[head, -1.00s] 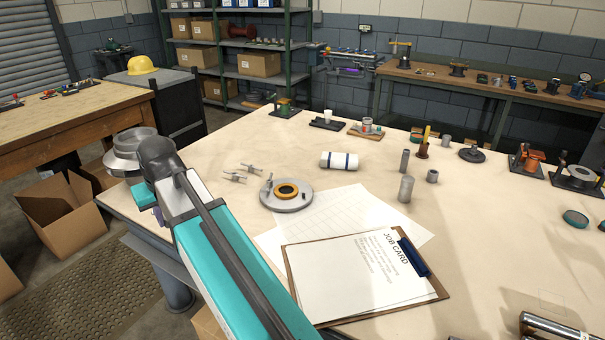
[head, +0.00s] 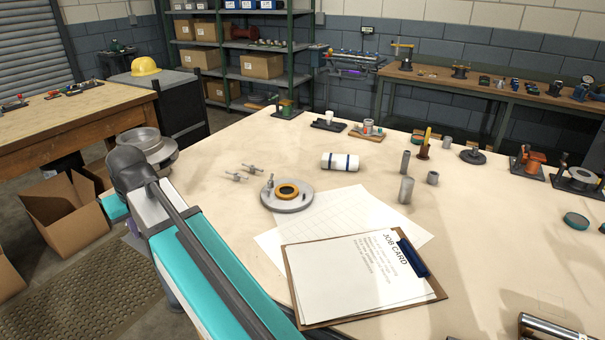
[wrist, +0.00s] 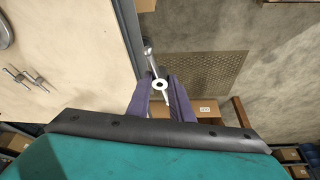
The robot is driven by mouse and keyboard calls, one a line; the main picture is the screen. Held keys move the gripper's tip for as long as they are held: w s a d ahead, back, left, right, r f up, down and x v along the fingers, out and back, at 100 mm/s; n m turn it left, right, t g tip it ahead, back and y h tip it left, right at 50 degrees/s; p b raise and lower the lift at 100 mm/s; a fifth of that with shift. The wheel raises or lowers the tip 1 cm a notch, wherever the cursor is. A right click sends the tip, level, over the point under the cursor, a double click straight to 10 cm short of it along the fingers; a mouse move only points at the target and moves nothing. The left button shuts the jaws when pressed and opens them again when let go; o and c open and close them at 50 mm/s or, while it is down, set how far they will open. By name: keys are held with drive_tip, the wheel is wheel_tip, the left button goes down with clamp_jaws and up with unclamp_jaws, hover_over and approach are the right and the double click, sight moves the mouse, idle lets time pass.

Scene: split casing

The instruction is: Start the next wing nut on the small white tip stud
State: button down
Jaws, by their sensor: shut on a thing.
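In the wrist view my gripper (wrist: 160,86) has its two purple fingers shut on a silver wing nut (wrist: 149,58) with a pale ring around its hole. It hangs just past the table edge, above the floor. The head view hides the fingers behind my arm. Two more wing nuts, one nearer (head: 236,177) and one farther (head: 253,168), lie on the table. Right of them is a round grey plate (head: 290,206) with an orange ring (head: 287,190) and an upright metal piece at its left rim. I cannot make out a white stud tip.
A silver flanged casing part (head: 150,143) stands at the table's left corner, close behind my arm. A clipboard (head: 362,268) and paper lie in front of the plate. An open carton (head: 68,215) is on the floor.

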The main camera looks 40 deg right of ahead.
drive_tip(key=shift+d, duration=0.15)
drive_tip(key=w+d+f+m+p, duration=0.15)
drive_tip(key=d+p, duration=0.25)
drive_tip(key=d, duration=1)
drive_tip(key=w+d+n+p, duration=0.15)
drive_tip(key=d+p, duration=0.25)
drive_tip(key=d, duration=1)
drive_tip(key=s+d+f+m+p, duration=0.1)
drive_tip(key=s+d+f+p, duration=0.1)
drive_tip(key=d, duration=1.1)
drive_tip(key=s+d+f+m+p, duration=0.1)
drive_tip(key=s+d+p, duration=0.2)
drive_tip(key=d, duration=1.1)
drive_tip(key=s, duration=0.3)
drive_tip(key=shift+f+h+p, duration=0.4)
drive_tip(key=shift+f, duration=0.1)
drive_tip(key=shift+f+b, duration=1.05)
drive_tip(key=shift+f, duration=1.55)
drive_tip(key=shift+f+b, duration=0.5)
drive_tip(key=shift+f, duration=0.05)
